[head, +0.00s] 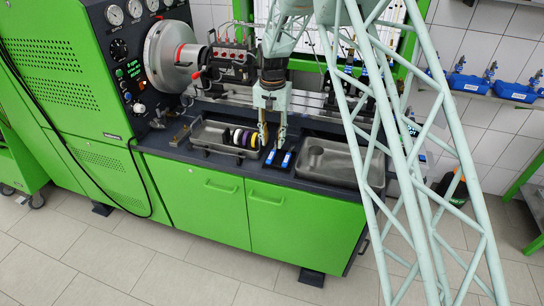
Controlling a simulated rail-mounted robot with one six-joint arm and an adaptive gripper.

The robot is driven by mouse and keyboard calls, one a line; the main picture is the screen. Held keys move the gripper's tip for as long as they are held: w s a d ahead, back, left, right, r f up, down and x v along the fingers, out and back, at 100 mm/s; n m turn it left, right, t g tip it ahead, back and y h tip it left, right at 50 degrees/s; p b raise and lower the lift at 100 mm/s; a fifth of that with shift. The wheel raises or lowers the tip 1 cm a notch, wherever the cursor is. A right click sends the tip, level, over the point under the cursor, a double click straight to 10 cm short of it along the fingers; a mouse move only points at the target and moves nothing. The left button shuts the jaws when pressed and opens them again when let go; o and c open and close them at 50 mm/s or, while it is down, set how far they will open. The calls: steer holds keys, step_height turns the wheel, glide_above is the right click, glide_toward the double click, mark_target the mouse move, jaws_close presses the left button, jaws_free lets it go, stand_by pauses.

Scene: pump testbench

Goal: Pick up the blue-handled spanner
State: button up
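Two small blue handles lie side by side on a dark mat (275,170) on the bench top, between two metal trays. The left blue handle (269,157) is just below my gripper, and the right blue handle (286,160) is a little to its right. Which one belongs to the spanner is too small to tell, and their upper ends are partly hidden by my fingers. My gripper (271,143) points down above the mat with its two fingers apart. I see nothing held between them.
Several coloured rings (242,138) stand at the right end of the left tray (208,132), close beside my gripper. The right tray (326,162) looks empty. The chuck and spindle unit (172,53) stands behind at left. Blue parts (470,84) sit on a shelf at right.

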mark_target(272, 154)
steer(key=shift+f, duration=0.5)
steer(key=shift+w+a+f+b, duration=0.1)
steer(key=shift+f+b, duration=0.1)
steer(key=shift+f, duration=1.1)
steer(key=shift+a+f+b, duration=0.1)
steer(key=shift+f+b, duration=0.05)
steer(key=shift+f, duration=1.15)
steer(key=shift+d, duration=0.1)
steer(key=shift+c, duration=0.4)
jaws_close()
